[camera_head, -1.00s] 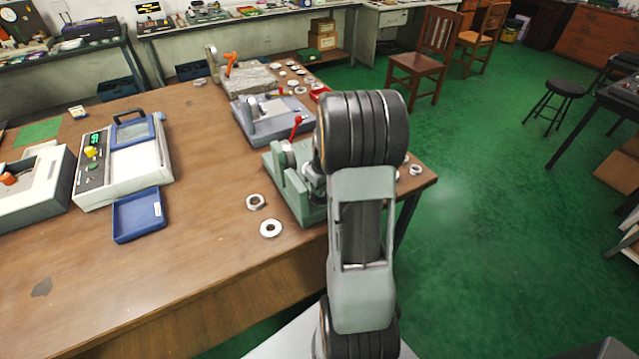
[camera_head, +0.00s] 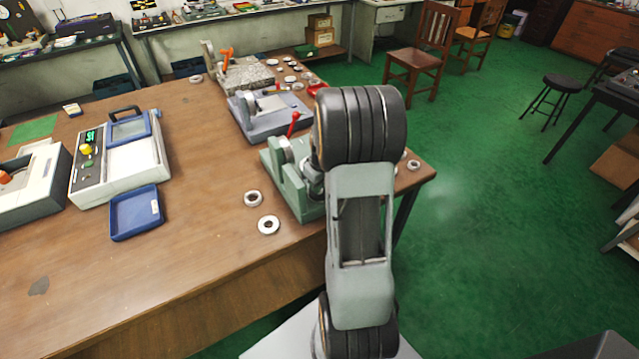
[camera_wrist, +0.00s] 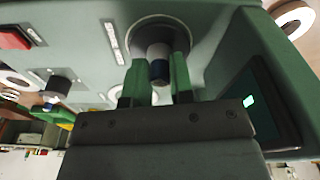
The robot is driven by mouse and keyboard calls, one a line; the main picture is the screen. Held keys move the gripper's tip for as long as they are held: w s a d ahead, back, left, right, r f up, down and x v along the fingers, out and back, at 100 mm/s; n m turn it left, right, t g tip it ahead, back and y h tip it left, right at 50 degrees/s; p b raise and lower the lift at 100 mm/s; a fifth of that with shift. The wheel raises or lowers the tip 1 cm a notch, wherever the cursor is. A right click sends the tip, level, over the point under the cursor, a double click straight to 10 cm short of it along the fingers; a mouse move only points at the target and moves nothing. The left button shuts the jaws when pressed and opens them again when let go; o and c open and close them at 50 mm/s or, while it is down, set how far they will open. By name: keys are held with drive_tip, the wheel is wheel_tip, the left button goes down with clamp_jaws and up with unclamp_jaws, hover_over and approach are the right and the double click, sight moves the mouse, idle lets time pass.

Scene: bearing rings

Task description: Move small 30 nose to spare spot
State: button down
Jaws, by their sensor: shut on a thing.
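In the wrist view my gripper (camera_wrist: 158,82) has its two green fingers closed on a small cylindrical nose (camera_wrist: 159,66), grey with a dark blue band. The nose lies in front of a round, ring-edged opening (camera_wrist: 185,33) in the green fixture (camera_wrist: 225,50); I cannot tell whether it is inside it or apart. Another dark nose-like piece (camera_wrist: 57,88) shows on the panel at the left, beside pale label strips. In the head view the green fixture (camera_head: 288,185) stands at the table's right edge, partly behind my arm. My gripper is hidden there.
Two metal rings (camera_head: 268,225) lie on the table (camera_head: 200,260) left of the fixture. A grey fixture (camera_head: 262,118) stands behind it. A blue tray (camera_head: 136,213) and a white instrument (camera_head: 135,160) are further left.

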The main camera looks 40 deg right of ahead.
drive_tip(key=shift+f, duration=0.15)
drive_tip(key=c, duration=0.9)
unclamp_jaws()
drive_tip(key=r, duration=0.4)
drive_tip(key=s+r, duration=0.1)
drive_tip(key=r, duration=0.8)
drive_tip(key=shift+s+d+r, duration=0.1)
drive_tip(key=shift+s+r, duration=0.25)
drive_tip(key=shift+r, duration=0.05)
